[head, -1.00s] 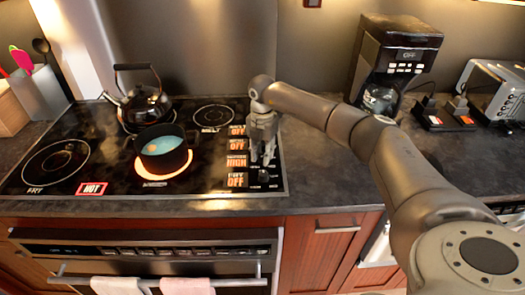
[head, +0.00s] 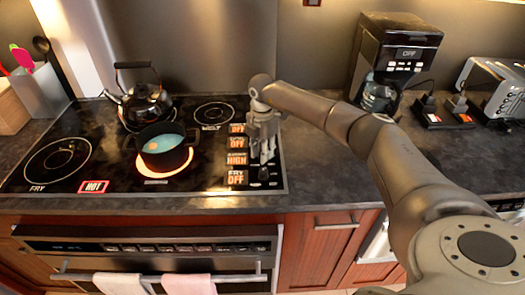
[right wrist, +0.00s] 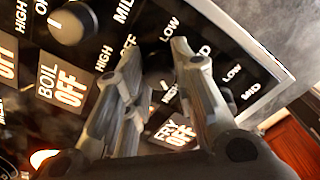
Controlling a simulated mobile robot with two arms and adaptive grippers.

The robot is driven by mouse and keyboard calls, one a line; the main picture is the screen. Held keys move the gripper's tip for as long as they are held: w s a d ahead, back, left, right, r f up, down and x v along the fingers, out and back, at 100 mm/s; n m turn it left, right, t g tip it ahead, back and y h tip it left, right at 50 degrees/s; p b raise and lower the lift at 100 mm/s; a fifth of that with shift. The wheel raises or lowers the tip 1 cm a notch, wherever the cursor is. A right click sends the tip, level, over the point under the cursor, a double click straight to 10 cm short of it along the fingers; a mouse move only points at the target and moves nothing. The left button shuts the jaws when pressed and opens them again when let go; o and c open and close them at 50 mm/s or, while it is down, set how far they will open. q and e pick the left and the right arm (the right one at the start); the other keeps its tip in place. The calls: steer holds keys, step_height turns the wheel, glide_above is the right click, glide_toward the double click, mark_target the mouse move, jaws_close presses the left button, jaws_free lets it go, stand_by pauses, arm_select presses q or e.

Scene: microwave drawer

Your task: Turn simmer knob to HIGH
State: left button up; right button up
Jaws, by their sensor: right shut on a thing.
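The black cooktop (head: 105,190) has a column of orange-lit labels on its right side. The third label from the back (head: 237,158) reads HIGH; its small upper word is too blurred to read. In the right wrist view my right gripper (right wrist: 178,45) is shut around a dark knob (right wrist: 157,76), mostly hidden between the fingers. The fry label (right wrist: 175,132) reads OFF and the boil label (right wrist: 65,85) reads OFF. My left gripper is out of view.
A dark pot (head: 165,155) of blue liquid sits on a glowing burner. A kettle (head: 143,105) stands behind it. Another knob (right wrist: 70,22) sits close by in the wrist view. A coffee maker (head: 395,55) and toaster (head: 495,90) stand on the right.

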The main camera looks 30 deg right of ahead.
steer(key=o, duration=1)
steer(key=shift+o, duration=0.2)
steer(key=shift+r, duration=0.1)
step_height(320, 180, up, 12)
